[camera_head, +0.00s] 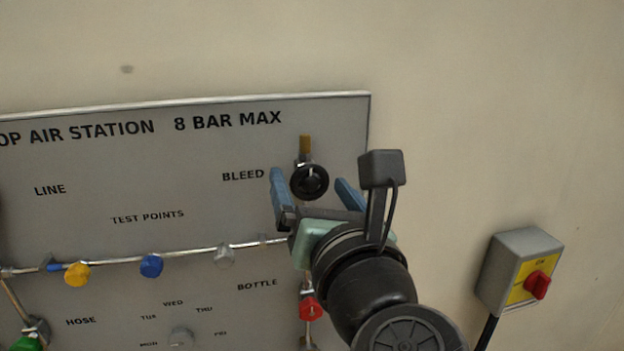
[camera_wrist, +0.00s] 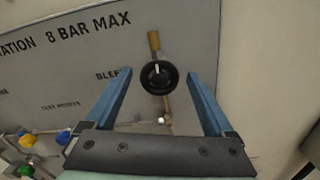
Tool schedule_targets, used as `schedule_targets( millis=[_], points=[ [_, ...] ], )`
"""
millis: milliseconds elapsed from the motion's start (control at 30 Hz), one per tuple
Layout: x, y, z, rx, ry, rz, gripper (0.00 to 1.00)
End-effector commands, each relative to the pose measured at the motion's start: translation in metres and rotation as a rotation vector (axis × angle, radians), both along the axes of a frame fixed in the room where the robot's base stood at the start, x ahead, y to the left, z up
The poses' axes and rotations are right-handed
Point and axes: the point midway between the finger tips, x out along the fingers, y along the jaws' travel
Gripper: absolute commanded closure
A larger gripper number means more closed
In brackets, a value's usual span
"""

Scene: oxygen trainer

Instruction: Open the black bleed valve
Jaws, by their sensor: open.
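The black bleed valve (camera_head: 309,182) is a round black knob on the grey panel, right of the word BLEED. A white mark shows on its face, and a brass fitting (camera_head: 305,145) sticks up above it. In the wrist view the black bleed valve (camera_wrist: 159,77) sits between the tips of my two blue fingers. My gripper (camera_head: 311,182) is open, with one finger to each side of the knob. It also shows in the wrist view (camera_wrist: 160,72). I see no finger touching the knob, and I cannot tell how far the tips are from the panel.
A pipe (camera_head: 195,250) with yellow (camera_head: 77,274), blue (camera_head: 151,265) and grey knobs runs across the panel, lower left. A red knob (camera_head: 310,308) sits below the bleed valve. A switch box (camera_head: 520,268) with a red handle is on the wall at right.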

Motion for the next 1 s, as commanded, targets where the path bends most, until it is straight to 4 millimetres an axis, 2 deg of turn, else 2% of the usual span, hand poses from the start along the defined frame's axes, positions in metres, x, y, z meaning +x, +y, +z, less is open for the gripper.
schedule_targets(
  millis=[200, 667, 1000],
  points=[
    [0.0000, 0.0001, -0.0001, 0.000, 0.000, 0.000, 0.14],
    [0.0002, 0.0001, 0.0000, 0.000, 0.000, 0.000, 0.97],
    [0.0003, 0.0001, -0.0013, -0.050, -0.013, 0.001, 0.98]
  ],
)
